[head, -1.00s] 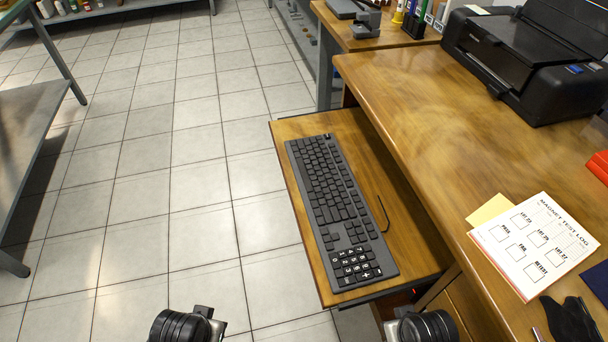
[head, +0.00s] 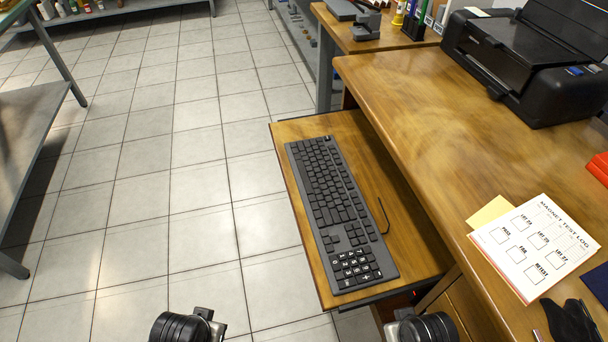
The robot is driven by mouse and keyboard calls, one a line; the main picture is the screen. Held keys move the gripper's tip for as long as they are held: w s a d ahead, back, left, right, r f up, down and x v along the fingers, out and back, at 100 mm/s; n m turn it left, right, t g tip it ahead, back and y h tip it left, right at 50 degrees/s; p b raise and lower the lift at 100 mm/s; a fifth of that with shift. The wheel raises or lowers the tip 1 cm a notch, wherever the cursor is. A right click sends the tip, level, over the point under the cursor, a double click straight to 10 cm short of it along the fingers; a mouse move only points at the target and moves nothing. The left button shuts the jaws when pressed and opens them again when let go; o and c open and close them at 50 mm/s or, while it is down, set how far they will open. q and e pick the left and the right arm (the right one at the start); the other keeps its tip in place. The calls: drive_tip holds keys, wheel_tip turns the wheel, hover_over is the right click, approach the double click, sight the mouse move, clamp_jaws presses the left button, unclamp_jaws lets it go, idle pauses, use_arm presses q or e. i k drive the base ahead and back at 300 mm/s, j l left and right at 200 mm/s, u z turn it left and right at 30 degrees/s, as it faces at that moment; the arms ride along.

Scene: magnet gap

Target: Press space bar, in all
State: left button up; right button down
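A dark grey keyboard (head: 340,213) lies on a wooden pull-out tray (head: 405,238) at the desk's left side. It runs lengthwise away from me, with its number pad (head: 356,267) at the near end. The space bar is too small to make out clearly among the dark keys. No gripper fingers show. Only dark round parts of my two arms show at the bottom edge, one left of the tray and one at its near right. Neither touches the keyboard.
The wooden desk (head: 430,120) rises right of the tray. It holds a black printer (head: 530,60), a magnet test log sheet (head: 537,245) and a dark glove-like item (head: 572,322). A bent black rod (head: 384,215) lies beside the keyboard. Tiled floor is clear to the left, before a grey table (head: 30,130).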

sight(299, 165)
drive_tip(key=j+u, duration=0.35)
drive_tip(key=j, duration=0.95)
